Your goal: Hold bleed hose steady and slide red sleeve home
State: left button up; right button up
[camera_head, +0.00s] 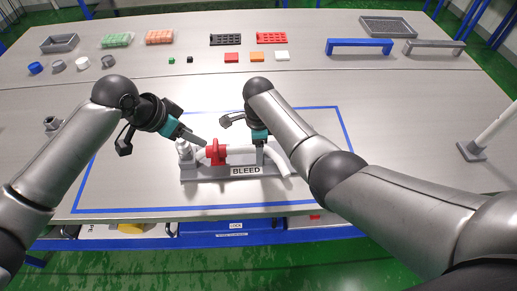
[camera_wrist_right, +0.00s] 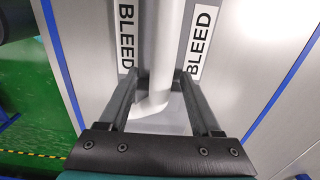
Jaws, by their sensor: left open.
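The white bleed hose (camera_head: 240,149) lies along a grey stand labelled BLEED (camera_head: 215,173), its free end bending down at the right. The red sleeve (camera_head: 216,152) sits around the line near the stand's left end, beside a pale fitting (camera_head: 184,150). My left gripper (camera_head: 203,142) is open, just above and left of the red sleeve, apparently not holding it. My right gripper (camera_head: 262,149) is at the hose right of the sleeve. In the right wrist view its fingers (camera_wrist_right: 160,75) press both sides of the hose (camera_wrist_right: 163,35). The sleeve is outside that view.
A blue outline (camera_head: 120,210) surrounds the stand on the grey table. Blocks, trays and a blue bridge piece (camera_head: 360,46) stand at the back. A small grey part (camera_head: 52,123) lies at the left, and a post (camera_head: 490,130) stands at the right.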

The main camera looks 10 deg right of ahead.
grip_shut()
dwell(0.3)
dwell(1.0)
